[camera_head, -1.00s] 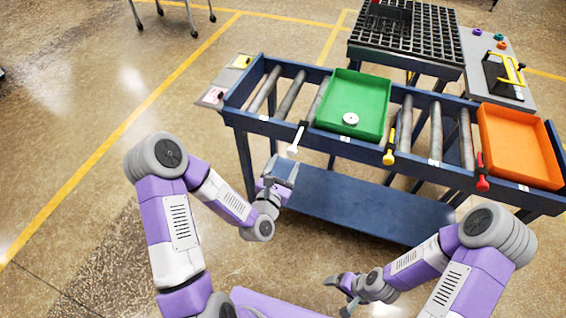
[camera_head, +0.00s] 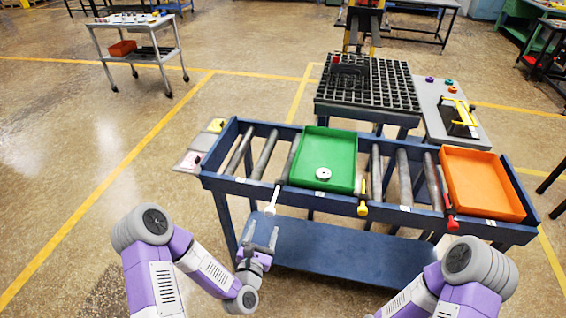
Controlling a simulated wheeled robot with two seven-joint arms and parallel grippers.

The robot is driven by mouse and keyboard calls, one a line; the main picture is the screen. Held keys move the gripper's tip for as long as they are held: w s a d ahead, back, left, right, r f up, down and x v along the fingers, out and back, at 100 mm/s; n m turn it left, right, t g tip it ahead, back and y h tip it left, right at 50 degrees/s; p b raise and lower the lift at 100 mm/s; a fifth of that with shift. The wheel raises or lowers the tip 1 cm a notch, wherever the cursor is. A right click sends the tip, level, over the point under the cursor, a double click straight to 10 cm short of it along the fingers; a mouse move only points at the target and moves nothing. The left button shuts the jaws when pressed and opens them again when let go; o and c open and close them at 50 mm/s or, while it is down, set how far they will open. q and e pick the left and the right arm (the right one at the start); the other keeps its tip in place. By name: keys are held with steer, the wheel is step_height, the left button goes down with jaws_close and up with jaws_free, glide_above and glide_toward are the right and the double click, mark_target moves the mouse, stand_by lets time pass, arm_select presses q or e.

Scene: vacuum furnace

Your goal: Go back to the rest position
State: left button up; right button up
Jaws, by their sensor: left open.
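My left gripper (camera_head: 262,239) is open and empty in the head view. It is in front of the blue roller conveyor, just below the white-handled lever (camera_head: 271,203) and apart from it. My right arm (camera_head: 458,276) comes in at the lower right; its gripper is out of the picture. The roller conveyor (camera_head: 232,187) carries a green tray (camera_head: 340,170) with a small pale round part (camera_head: 323,174) in it. An orange tray (camera_head: 483,183) sits at its right end.
A yellow lever (camera_head: 362,205) and a red lever (camera_head: 451,220) stick out at the conveyor's front. A black grid table (camera_head: 385,90) and a grey control panel (camera_head: 450,115) stand behind. A cart (camera_head: 140,45) is at the back left. The floor to the left is clear.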

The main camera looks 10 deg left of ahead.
arm_select(q)
steer(key=s+d+f+m+g+h, duration=0.2)
steer(key=s+d+f+m+g, duration=0.15)
steer(key=f+m, duration=0.4)
steer(key=s+d+f+m+g+h, duration=0.25)
steer(key=f+m+g, duration=0.3)
steer(key=m, duration=0.35)
steer(key=s+f+m+g, duration=0.3)
steer(key=s+m+g, duration=0.1)
steer(key=s+m, duration=0.3)
steer(key=s+f+m+g, duration=0.4)
steer(key=s+m, duration=0.3)
steer(key=s, duration=0.1)
steer(key=shift+d+f+g+y, duration=0.15)
steer(key=shift+d+g+y, duration=0.15)
steer(key=shift+y, duration=0.15)
